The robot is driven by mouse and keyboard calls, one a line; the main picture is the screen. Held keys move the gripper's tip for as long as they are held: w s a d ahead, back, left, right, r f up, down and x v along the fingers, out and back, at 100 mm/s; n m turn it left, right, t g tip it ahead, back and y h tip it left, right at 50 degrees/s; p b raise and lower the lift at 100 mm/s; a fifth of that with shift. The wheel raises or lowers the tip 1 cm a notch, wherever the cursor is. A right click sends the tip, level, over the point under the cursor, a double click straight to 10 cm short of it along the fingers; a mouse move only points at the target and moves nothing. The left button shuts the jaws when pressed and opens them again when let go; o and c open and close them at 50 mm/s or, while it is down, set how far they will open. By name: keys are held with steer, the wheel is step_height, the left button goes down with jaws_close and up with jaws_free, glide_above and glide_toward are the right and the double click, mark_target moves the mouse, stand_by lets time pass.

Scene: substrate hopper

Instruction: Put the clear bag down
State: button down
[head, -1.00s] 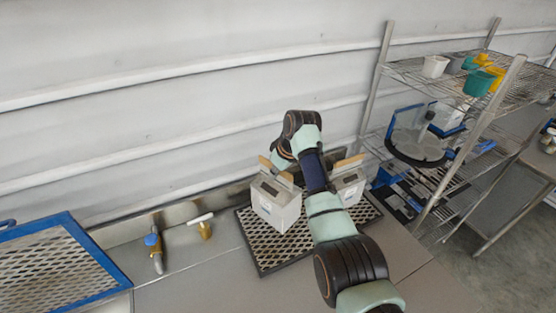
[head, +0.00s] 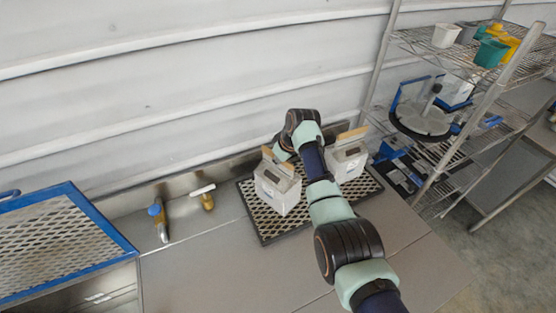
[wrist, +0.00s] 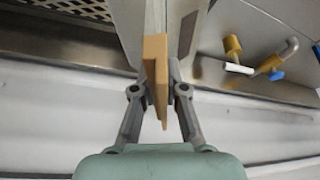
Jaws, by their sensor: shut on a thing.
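The clear bag (head: 277,194) is a pale, boxy bag with a small dark patch and a tan strip along its top. It is upright over the left part of a black-framed mesh tray (head: 262,229) in the head view. I cannot tell whether its base touches the mesh. My gripper (wrist: 160,77) is shut on the tan top strip (wrist: 156,60) in the wrist view. In the head view my arm hides the gripper's fingers. The bag's pale side (wrist: 131,25) also shows in the wrist view.
A second similar bag (head: 347,162) stands on the tray's right part, close to my arm. A brass tap (head: 206,200) and a blue-handled tap (head: 158,218) are to the left. A blue-framed mesh rack (head: 107,232) is far left. A wire shelf (head: 425,50) stands right. The front counter is clear.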

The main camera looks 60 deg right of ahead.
steer(key=c, duration=1.6)
jaws_free()
steer(key=shift+c, duration=0.2)
steer(key=o, duration=0.4)
steer(key=shift+o, duration=0.2)
steer(key=p+v, duration=0.1)
steer(key=v, duration=1.1)
steer(key=shift+r+p, duration=0.1)
steer(key=shift+p, duration=0.25)
